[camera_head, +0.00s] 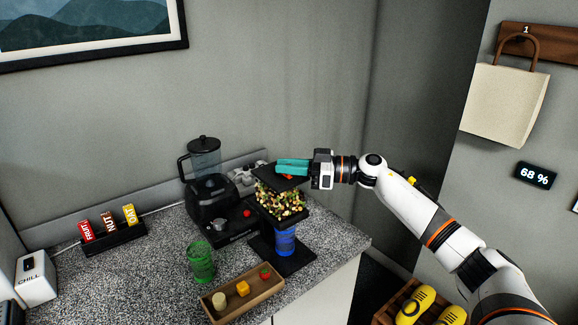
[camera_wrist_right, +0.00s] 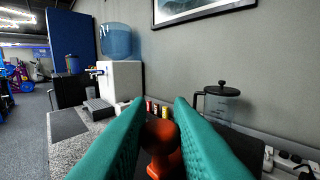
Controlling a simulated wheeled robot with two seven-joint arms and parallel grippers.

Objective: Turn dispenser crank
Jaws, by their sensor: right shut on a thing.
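The dispenser (camera_head: 281,202) stands near the counter's right end, its clear hopper full of a mixed nut-like filling under a black top. A blue cup (camera_head: 285,242) stands below it on the black base. My right gripper (camera_head: 292,167), with teal fingers, reaches in from the right just above the dispenser's top. It is shut on the red-orange crank knob (camera_wrist_right: 161,148), which shows between the fingers in the right wrist view. In the head view only a little red (camera_head: 288,177) shows under the fingers, and the rest of the crank is hidden. My left gripper is not in view.
A black blender (camera_head: 207,190) stands left of the dispenser. A green cup (camera_head: 201,262) and a wooden tray (camera_head: 262,293) with small blocks are in front. A rack (camera_head: 115,238) of coloured packets is at the left. Wall sockets and cords lie behind.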

